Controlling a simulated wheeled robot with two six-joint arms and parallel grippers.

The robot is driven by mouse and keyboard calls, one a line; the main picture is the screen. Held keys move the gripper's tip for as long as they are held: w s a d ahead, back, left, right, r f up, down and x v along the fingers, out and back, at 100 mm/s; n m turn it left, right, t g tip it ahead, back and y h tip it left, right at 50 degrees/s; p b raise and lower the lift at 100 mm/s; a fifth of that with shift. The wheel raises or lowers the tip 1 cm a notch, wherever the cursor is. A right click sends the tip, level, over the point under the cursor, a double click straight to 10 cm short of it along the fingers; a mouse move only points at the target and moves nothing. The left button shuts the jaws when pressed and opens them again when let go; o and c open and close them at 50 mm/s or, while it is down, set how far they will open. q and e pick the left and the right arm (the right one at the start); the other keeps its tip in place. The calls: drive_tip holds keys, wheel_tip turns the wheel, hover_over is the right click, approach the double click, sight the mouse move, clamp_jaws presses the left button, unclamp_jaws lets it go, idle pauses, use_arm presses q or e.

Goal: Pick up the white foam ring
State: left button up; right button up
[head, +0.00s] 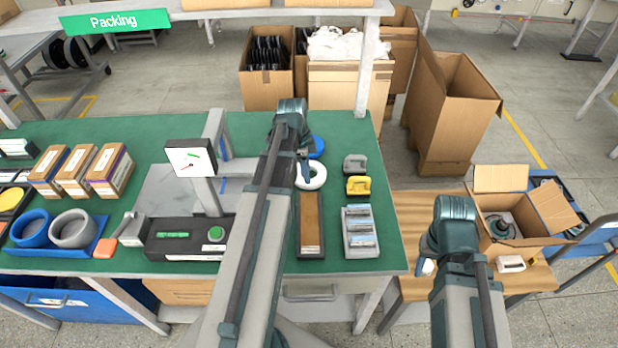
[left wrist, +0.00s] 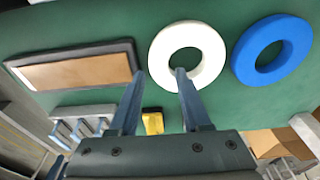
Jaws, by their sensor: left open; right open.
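The white foam ring (head: 319,180) lies flat on the green bench top in the head view, in front of a blue ring (head: 319,147). In the left wrist view the white ring (left wrist: 212,52) is whole, with the blue ring (left wrist: 244,58) to its right. My left gripper (head: 304,172) is open and empty over the white ring. In the left wrist view its fingertips (left wrist: 160,76) straddle the ring's wall, one in line with the hole, one outside. I cannot tell the remaining height. My right gripper (head: 427,268) is open near the wooden side table.
A long brown-topped tray (head: 311,222), a holder with metal parts (head: 360,232), and yellow (head: 358,185) and grey (head: 355,163) blocks lie close by. An open carton (head: 540,215) with a motor stands on the wooden table (head: 408,215). A scale display (head: 190,158) stands left.

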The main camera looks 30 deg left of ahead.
sight(316, 182)
use_arm(q)
drive_tip(key=f+b, duration=0.3)
drive_tip(key=f, duration=0.1)
drive_tip(key=shift+w+d, duration=0.1)
drive_tip(key=shift+d, duration=0.2)
drive_tip(key=shift+r, duration=0.15)
clamp_jaws()
